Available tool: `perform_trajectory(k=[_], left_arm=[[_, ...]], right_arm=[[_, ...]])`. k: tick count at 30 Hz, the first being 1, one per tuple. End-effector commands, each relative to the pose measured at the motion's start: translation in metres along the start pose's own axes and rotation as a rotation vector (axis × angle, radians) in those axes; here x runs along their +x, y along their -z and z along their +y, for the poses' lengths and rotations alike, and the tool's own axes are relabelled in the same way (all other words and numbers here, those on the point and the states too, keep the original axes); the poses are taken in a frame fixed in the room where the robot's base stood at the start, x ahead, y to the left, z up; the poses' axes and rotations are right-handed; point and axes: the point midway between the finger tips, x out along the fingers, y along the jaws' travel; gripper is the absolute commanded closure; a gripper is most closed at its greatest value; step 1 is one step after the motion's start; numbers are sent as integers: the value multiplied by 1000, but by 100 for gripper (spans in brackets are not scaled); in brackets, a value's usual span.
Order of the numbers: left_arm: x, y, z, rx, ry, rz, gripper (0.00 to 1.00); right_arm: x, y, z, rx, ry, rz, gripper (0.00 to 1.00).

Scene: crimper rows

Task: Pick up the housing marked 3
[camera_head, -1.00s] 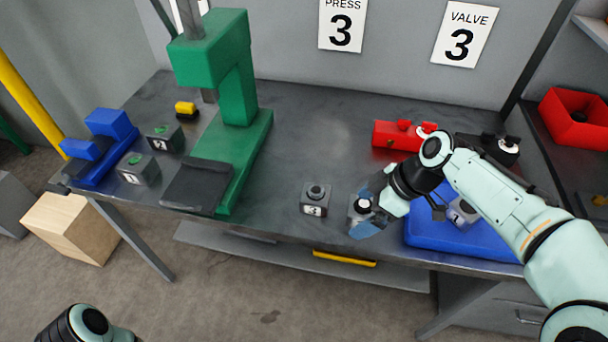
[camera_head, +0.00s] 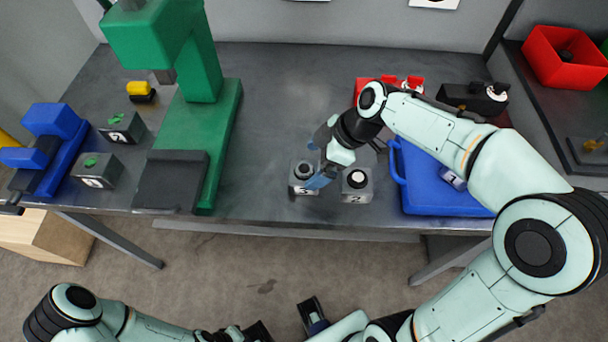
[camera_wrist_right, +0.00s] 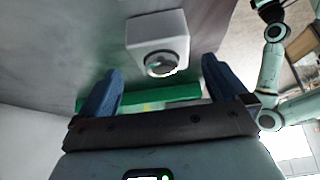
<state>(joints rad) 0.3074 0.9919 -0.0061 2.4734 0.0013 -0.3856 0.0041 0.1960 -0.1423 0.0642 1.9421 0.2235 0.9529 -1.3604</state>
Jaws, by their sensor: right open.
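The housing marked 3 (camera_head: 301,178) is a small grey block with a dark round top, standing on the bench right of the green press. My right gripper (camera_head: 318,172) is open at its right side, and a blue finger partly covers its front label in the head view.
A housing marked 2 (camera_head: 357,187) stands close to the right of housing 3. A blue tray (camera_head: 425,195) lies further right, with a red fixture (camera_head: 400,82) behind. The green press (camera_head: 215,135) stands left, with two green-marked housings (camera_head: 122,128) beyond it. The bench (camera_head: 290,95) behind housing 3 is clear.

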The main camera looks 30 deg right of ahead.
Motion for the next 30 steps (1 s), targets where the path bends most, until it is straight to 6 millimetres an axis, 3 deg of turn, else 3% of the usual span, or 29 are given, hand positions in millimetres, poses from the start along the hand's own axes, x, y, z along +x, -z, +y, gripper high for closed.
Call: perform_trajectory(k=[10, 19, 20, 27, 30], left_arm=[[-2, 0, 1, 1, 0, 1, 100], [-2, 0, 1, 1, 0, 1, 100], [-2, 0, 1, 1, 0, 1, 100], [-2, 0, 1, 1, 0, 1, 100], [-2, 0, 1, 1, 0, 1, 100]], right_arm=[[45, 0, -2, 1, 2, 0, 0], [52, 1, -2, 0, -1, 1, 0], [52, 1, -2, 0, -1, 0, 3], [52, 1, -2, 0, -1, 0, 80], [51, 2, -2, -1, -3, 2, 80]])
